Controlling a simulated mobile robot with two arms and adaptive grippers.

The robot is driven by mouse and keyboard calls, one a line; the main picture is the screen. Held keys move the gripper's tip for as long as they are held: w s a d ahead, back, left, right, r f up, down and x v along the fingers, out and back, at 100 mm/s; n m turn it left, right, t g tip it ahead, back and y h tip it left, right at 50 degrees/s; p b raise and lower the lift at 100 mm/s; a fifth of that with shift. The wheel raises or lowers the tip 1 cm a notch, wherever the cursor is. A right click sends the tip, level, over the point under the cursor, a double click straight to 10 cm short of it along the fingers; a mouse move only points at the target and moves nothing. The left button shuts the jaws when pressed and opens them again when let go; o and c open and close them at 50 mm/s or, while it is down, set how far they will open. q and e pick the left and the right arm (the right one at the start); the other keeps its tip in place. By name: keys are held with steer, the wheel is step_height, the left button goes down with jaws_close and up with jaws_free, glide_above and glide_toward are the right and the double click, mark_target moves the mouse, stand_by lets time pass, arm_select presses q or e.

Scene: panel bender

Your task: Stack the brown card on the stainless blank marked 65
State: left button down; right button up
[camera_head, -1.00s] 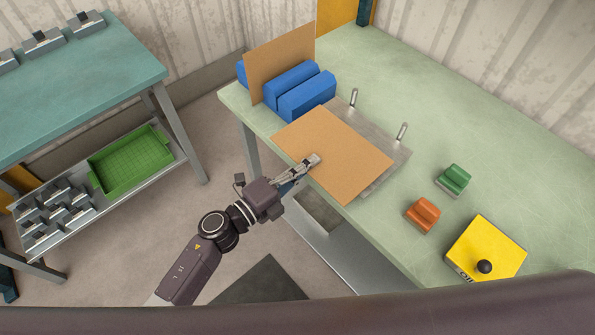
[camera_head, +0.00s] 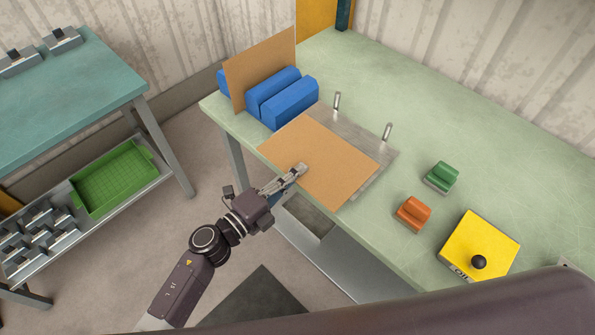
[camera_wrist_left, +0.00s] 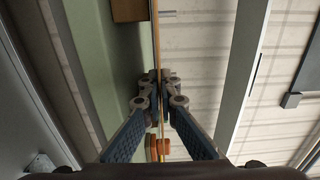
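The brown card (camera_head: 325,155) lies flat or nearly flat over a grey stainless blank (camera_head: 362,142) near the table's front edge. The blank shows as a strip along the card's far and right sides; the card overhangs towards the front. I cannot read a number on the blank. My left gripper (camera_head: 301,169) reaches in from the front and is shut on the card's front edge. In the left wrist view the fingers (camera_wrist_left: 160,90) pinch the card (camera_wrist_left: 157,45), seen edge-on as a thin brown strip. I cannot tell whether card and blank touch. My right gripper is out of view.
Two upright metal pins (camera_head: 336,101) stand at the blank's far side. Blue blocks (camera_head: 285,95) hold another upright brown sheet (camera_head: 262,68) behind left. A green block (camera_head: 441,176), orange block (camera_head: 413,213) and yellow button box (camera_head: 480,243) stand right. The table's far middle is clear.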

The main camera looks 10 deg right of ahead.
arm_select(q)
steer(key=c, duration=2.7)
jaws_free()
steer(key=shift+f, duration=0.2)
steer(key=o, duration=0.6)
steer(key=v, duration=1.2)
